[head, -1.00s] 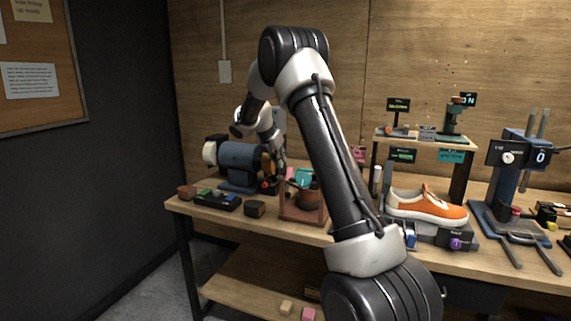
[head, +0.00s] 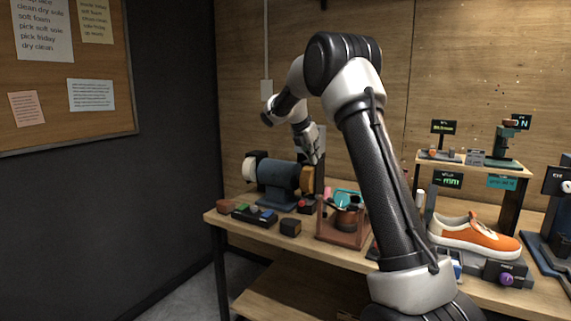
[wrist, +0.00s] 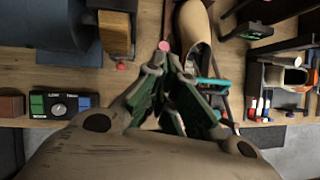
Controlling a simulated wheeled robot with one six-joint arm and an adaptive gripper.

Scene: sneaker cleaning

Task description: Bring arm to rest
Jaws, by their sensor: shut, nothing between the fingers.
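My arm is bent above the workbench (head: 345,258), with the elbow high and the forearm reaching toward the back left. My gripper (head: 313,160) points downward beside the blue polishing machine (head: 280,178), above the bench. In the wrist view my gripper (wrist: 165,60) has its green-sided fingers closed together at the tips, with nothing held. The orange and white sneaker (head: 475,238) rests on a dark stand at the right of the bench, apart from my gripper.
A wooden holder (head: 340,230) with a teal item stands just right of the machine. A small raised shelf (head: 470,163) carries displays. Open air lies left of the bench.

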